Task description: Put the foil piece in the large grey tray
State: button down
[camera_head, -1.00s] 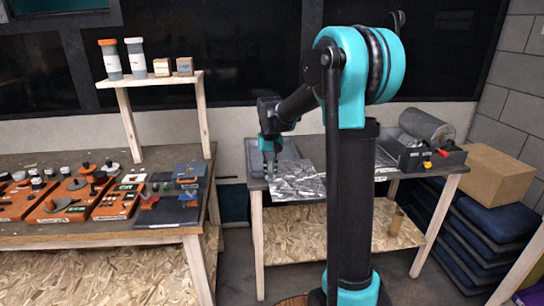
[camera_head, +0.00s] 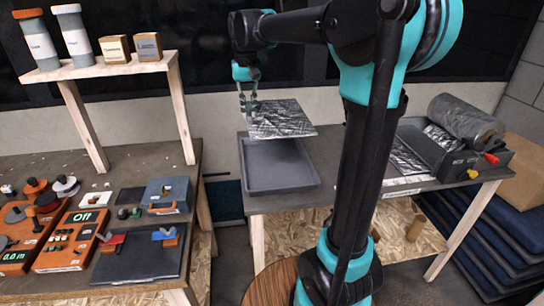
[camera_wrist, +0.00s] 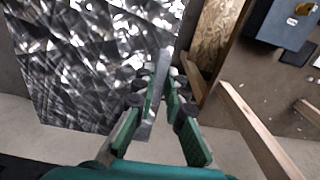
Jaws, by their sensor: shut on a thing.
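The foil piece (camera_head: 284,118) is a flat, crinkled silver sheet. My gripper (camera_head: 248,104) is shut on its left edge and holds it raised. In the head view the sheet appears just above the back part of the large grey tray (camera_head: 285,186), an empty, shallow tray on the right-hand table. In the wrist view the foil piece (camera_wrist: 90,60) fills the upper left, with its edge between the fingers of my gripper (camera_wrist: 160,88). The tray's back part is hidden behind the foil.
A dispenser box with a foil roll (camera_head: 466,122) stands on the same table at the right. A left table holds orange devices (camera_head: 72,240), a dark mat (camera_head: 138,258) and a wooden shelf (camera_head: 100,68) with bottles. A gap separates the tables.

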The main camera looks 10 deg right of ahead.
aim_at(252, 168)
jog(key=shift+w+f, duration=0.1)
jog(key=shift+w, duration=0.05)
notch_tip(252, 168, down, 20)
jog(key=shift+r, duration=0.25)
dwell(0.3)
jog(key=c, duration=2)
grip_release()
jog(key=shift+f, duration=0.15)
jog(key=shift+o, duration=0.7)
notch_tip(252, 168, up, 12)
jog(key=shift+r, duration=0.2)
jog(key=shift+a, duration=0.1)
